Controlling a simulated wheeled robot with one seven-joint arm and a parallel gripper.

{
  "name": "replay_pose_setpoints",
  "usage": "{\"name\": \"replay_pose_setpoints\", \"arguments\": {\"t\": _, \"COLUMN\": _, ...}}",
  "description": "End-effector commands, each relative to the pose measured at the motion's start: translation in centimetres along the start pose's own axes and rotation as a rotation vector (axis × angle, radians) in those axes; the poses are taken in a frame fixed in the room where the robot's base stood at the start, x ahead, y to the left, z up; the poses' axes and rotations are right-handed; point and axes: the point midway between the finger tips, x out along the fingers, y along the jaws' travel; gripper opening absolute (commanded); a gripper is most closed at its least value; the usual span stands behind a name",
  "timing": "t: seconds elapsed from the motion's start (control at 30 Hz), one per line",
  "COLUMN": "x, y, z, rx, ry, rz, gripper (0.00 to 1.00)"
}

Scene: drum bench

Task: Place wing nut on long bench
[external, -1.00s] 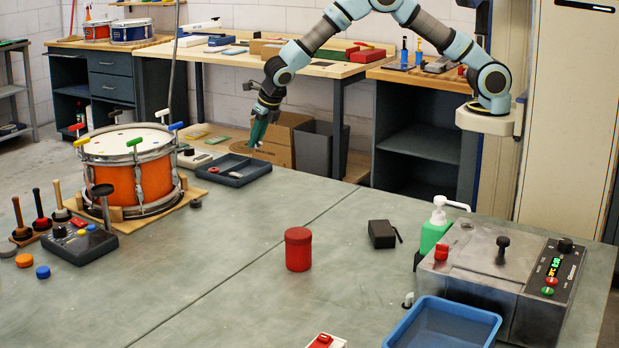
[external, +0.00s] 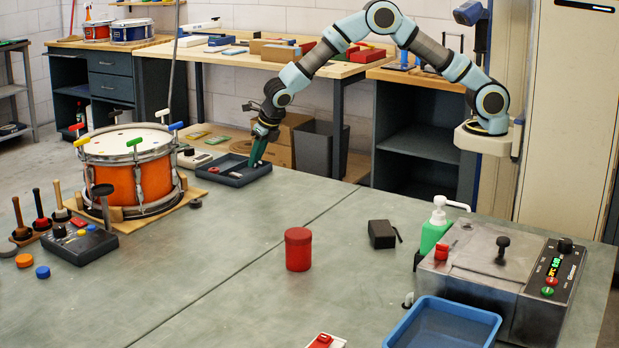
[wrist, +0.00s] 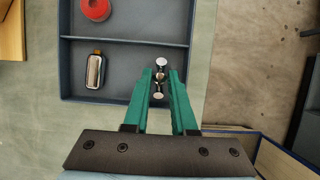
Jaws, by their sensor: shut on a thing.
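A small silvery wing nut (wrist: 160,76) sits between the green fingertips of my gripper (wrist: 161,80) in the wrist view. The gripper is shut on it. In the external view my gripper (external: 254,161) points down over the right part of a dark blue-grey tray (external: 222,183), where the wing nut is too small to make out. The wrist view shows the tray (wrist: 128,45) below the fingers; I cannot tell the nut's height above its floor. A large grey-green bench (external: 200,255) bears the tray. A wood-topped bench (external: 262,63) stands behind. Which is the long bench is unclear.
An orange drum (external: 135,175) stands left of the tray. A red jar (external: 298,250) and a black box (external: 382,234) stand nearer; the bench between is largely clear.

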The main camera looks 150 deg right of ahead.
Motion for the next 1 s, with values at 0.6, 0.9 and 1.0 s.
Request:
{"name": "replay_pose_setpoints", "arguments": {"t": 0.6, "x": 0.43, "y": 0.0, "z": -0.19, "rx": 0.0, "ry": 0.0, "rz": 0.0, "gripper": 0.0}}
{"name": "replay_pose_setpoints", "arguments": {"t": 0.9, "x": 0.79, "y": 0.0, "z": -0.34, "rx": 0.001, "ry": 0.0, "rz": 0.0, "gripper": 0.31}}
{"name": "replay_pose_setpoints", "arguments": {"t": 1.0, "x": 0.79, "y": 0.0, "z": -0.33, "rx": 0.001, "ry": 0.0, "rz": 0.0, "gripper": 0.43}}
